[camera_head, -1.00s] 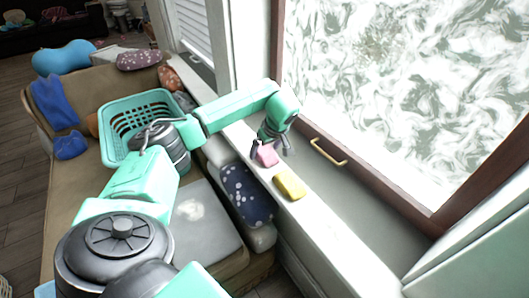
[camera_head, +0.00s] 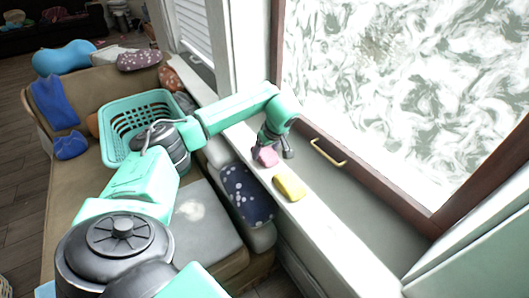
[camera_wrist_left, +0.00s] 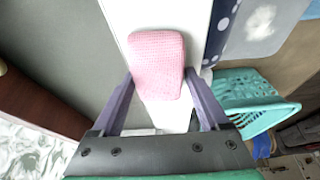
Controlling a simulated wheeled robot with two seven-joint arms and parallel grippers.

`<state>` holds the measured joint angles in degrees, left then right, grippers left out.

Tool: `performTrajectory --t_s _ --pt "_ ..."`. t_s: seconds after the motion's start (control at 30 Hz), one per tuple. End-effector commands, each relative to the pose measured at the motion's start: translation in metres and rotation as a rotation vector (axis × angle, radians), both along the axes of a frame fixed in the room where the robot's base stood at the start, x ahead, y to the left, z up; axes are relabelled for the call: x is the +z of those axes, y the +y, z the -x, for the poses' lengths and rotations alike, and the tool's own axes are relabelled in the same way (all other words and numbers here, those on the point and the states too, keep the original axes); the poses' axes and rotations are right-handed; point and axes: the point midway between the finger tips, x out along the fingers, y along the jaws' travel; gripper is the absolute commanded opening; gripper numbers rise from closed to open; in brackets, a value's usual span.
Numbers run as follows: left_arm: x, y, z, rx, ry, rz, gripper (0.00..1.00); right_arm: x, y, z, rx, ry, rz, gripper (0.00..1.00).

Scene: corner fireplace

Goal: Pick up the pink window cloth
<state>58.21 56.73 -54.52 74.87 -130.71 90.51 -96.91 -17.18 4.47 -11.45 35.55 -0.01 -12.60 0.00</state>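The pink window cloth (camera_head: 266,157) lies on the white window sill, just beyond the yellow cloth's upper left. It is a thick, rounded block and fills the top middle of the left wrist view (camera_wrist_left: 157,58). My left gripper (camera_head: 273,152) is over it, pointing down. In the left wrist view my left gripper (camera_wrist_left: 160,80) is open, with one finger on each side of the cloth's near end. The fingertips are very close to its sides; I cannot tell if they touch. My right gripper is not in view.
A yellow cloth (camera_head: 289,187) lies on the sill (camera_head: 325,232) close by. The window frame with a brass handle (camera_head: 328,153) stands to the right.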

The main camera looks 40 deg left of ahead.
Motion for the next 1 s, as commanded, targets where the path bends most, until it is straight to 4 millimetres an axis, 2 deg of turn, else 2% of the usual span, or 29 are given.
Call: performTrajectory --t_s 0.03,0.1,0.43,0.57,0.67,0.9,1.0 --pt "0.000 0.000 0.000 0.000 0.001 0.000 0.50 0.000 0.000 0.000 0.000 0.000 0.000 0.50" --pt "0.000 0.000 0.000 0.000 0.001 0.000 0.24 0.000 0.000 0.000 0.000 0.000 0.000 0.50" --pt "0.004 0.000 0.000 0.000 -0.001 0.000 0.24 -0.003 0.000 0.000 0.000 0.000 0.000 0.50" --pt "0.023 0.000 -0.001 0.000 -0.003 0.000 0.24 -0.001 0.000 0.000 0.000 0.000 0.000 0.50" --pt "0.052 0.001 -0.001 0.001 -0.006 -0.001 0.24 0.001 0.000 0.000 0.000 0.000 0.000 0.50" --pt "0.146 0.000 -0.001 0.000 -0.007 0.000 0.24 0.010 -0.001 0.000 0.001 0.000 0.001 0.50" --pt "0.176 0.000 -0.001 -0.001 -0.005 0.001 0.24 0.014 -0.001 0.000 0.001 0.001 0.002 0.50"
